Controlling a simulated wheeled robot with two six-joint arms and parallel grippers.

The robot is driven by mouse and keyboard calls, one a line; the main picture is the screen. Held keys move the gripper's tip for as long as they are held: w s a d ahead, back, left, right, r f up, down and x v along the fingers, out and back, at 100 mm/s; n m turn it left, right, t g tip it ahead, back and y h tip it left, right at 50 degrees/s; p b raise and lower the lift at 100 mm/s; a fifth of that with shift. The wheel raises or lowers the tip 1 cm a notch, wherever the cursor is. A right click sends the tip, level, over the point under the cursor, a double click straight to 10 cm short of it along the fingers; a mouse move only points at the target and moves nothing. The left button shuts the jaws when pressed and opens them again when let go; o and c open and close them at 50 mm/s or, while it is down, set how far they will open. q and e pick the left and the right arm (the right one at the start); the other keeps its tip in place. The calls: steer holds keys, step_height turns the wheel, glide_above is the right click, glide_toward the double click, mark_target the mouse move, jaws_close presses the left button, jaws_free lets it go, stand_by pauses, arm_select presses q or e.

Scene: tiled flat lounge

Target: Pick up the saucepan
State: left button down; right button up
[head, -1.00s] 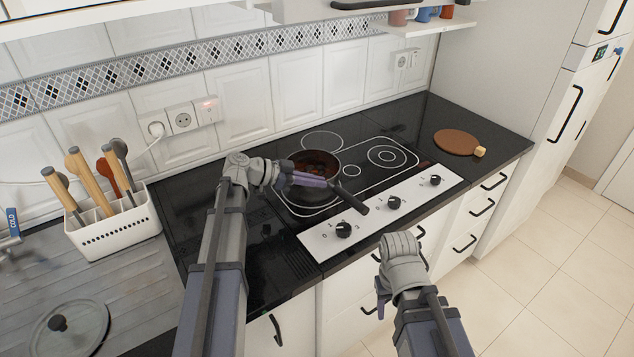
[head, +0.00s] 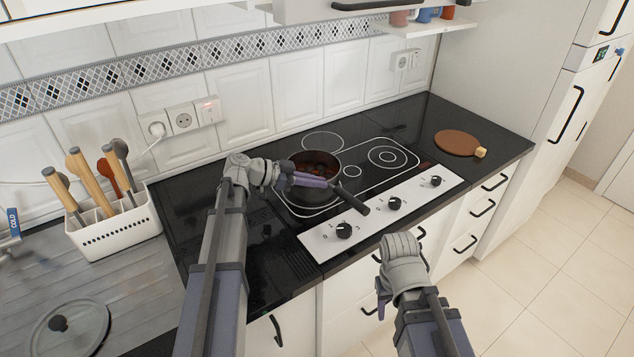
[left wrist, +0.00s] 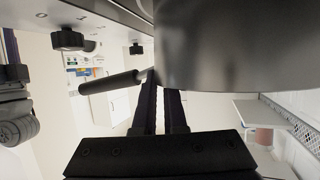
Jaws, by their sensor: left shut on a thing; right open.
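The dark saucepan (head: 352,201) is over the left part of the black hob, upright, with reddish-brown food in it and its handle pointing to the lower right. My left gripper (head: 318,181) is shut on the saucepan at its near side, by the handle's base. In the left wrist view the pan's wall (left wrist: 220,45) fills the top, and the left gripper's fingers (left wrist: 160,110) are close together beneath it. The exact contact is hidden, and I cannot tell whether the pan touches the hob. My right gripper (head: 382,298) is open and empty before the counter front.
A white control panel with black knobs (head: 343,230) edges the hob (head: 365,180). A round brown board (head: 455,142) lies at the right. A white utensil holder (head: 115,235) and a glass lid (head: 70,330) stand at the left. The hob's right side is clear.

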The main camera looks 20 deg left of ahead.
arm_select(q)
steer(key=shift+r+p, duration=0.3)
steer(key=shift+r, duration=0.05)
step_height(320, 180, up, 9)
steer(key=p, duration=0.9)
steer(key=shift+r, duration=0.15)
